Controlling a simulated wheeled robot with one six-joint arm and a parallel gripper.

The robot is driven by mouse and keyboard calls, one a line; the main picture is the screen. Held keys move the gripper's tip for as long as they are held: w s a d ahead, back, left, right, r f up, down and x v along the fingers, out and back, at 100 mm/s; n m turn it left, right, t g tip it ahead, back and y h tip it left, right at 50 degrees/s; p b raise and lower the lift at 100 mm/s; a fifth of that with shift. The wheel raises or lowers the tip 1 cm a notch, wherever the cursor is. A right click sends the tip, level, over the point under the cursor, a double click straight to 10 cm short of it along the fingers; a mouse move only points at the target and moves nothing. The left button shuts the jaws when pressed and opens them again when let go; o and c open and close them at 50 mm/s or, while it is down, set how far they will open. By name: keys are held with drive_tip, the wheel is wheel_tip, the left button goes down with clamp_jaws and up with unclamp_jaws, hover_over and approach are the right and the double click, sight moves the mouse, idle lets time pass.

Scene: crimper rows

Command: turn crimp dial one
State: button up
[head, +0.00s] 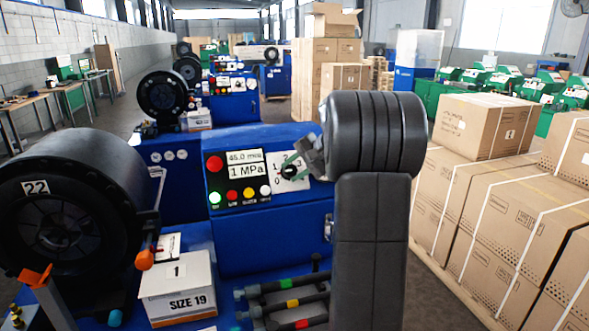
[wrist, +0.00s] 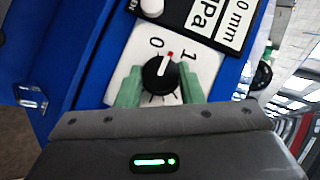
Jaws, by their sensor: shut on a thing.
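The crimp dial (wrist: 160,73) is a black round knob with a red mark on a white plate (wrist: 121,71) lettered 0 and 1. In the wrist view the red mark points between the 0 and the 1. My gripper (wrist: 159,80) has one green finger on each side of the knob and is shut on it. In the head view the dial (head: 289,172) is on the front panel of the blue crimper (head: 262,238), partly covered by the fingers of my gripper (head: 294,163).
Left of the dial are a display (head: 246,164), a red button (head: 215,163) and small lamps. A box marked SIZE 19 (head: 178,293) and a rack of rods (head: 285,300) stand in front. Stacked cartons (head: 500,210) fill the right side.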

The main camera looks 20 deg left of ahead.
drive_tip(key=o, duration=1)
drive_tip(key=b+v, duration=0.1)
drive_tip(key=v, duration=1.2)
drive_tip(key=shift+d+r+b, duration=0.25)
drive_tip(key=shift+r+b, duration=0.05)
drive_tip(key=shift+b, duration=0.05)
drive_tip(key=p+x, duration=0.1)
drive_tip(key=x, duration=1.2)
drive_tip(key=shift+a+f+p, duration=0.25)
drive_tip(key=shift+f+p, duration=0.05)
drive_tip(key=shift+f, duration=0.05)
